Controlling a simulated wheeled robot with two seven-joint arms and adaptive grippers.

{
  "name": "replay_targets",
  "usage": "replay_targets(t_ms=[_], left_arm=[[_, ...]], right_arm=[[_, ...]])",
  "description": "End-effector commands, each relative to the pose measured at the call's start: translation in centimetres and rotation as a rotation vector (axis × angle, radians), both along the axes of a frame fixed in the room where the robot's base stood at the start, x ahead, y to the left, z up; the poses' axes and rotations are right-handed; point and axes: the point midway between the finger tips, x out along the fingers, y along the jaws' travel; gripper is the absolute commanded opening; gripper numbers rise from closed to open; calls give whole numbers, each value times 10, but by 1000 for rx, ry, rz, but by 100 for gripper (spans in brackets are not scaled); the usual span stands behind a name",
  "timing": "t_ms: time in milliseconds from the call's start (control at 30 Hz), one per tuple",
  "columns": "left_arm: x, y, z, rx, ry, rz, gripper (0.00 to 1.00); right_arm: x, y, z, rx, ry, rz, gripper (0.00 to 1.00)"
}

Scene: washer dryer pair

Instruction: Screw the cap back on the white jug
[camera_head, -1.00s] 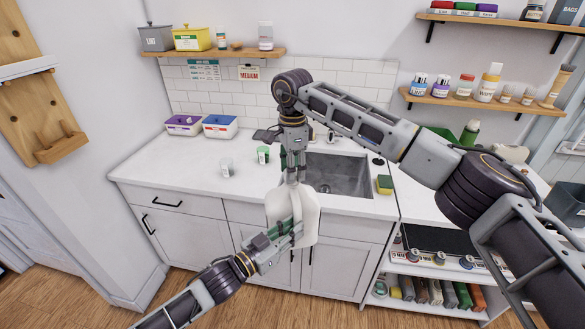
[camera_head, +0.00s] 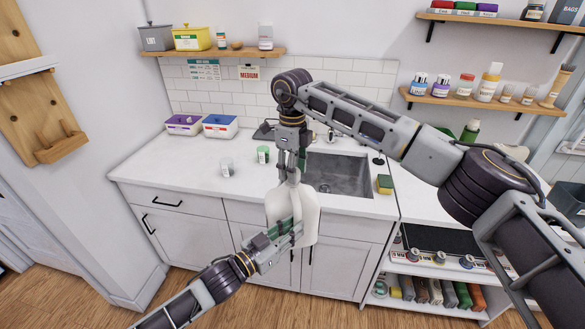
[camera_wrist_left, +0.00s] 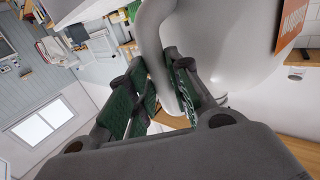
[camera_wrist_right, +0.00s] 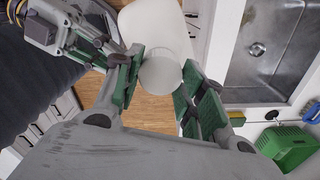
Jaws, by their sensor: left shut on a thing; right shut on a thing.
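The white jug (camera_head: 308,212) hangs upright in front of the counter's front edge. My left gripper (camera_head: 290,229) is shut on the jug's handle (camera_wrist_left: 152,45), and an orange label (camera_wrist_left: 292,22) shows on the jug's side in the left wrist view. My right gripper (camera_head: 292,178) points down over the jug's top. In the right wrist view its fingers are shut around the round white cap (camera_wrist_right: 161,72), with the jug's body (camera_wrist_right: 155,25) behind it. The cap lines up with the jug's top; its threads and the neck are hidden, so I cannot tell how it is seated.
The counter (camera_head: 180,180) behind holds two cups (camera_head: 227,167), purple and blue bins (camera_head: 220,127), and a sink (camera_head: 340,174) with a sponge (camera_head: 384,184) at its right. Cabinet doors (camera_head: 340,265) are close behind the jug. The floor at left front is clear.

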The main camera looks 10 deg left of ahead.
Motion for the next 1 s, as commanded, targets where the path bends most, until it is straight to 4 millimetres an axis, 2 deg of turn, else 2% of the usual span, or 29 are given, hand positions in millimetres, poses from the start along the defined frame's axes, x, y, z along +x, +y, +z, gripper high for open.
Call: replay_targets(t_ms=[1000], left_arm=[[-2,-2,0,0,-1,-4,0]], right_arm=[[2,0,2,0,-4,-824,31]])
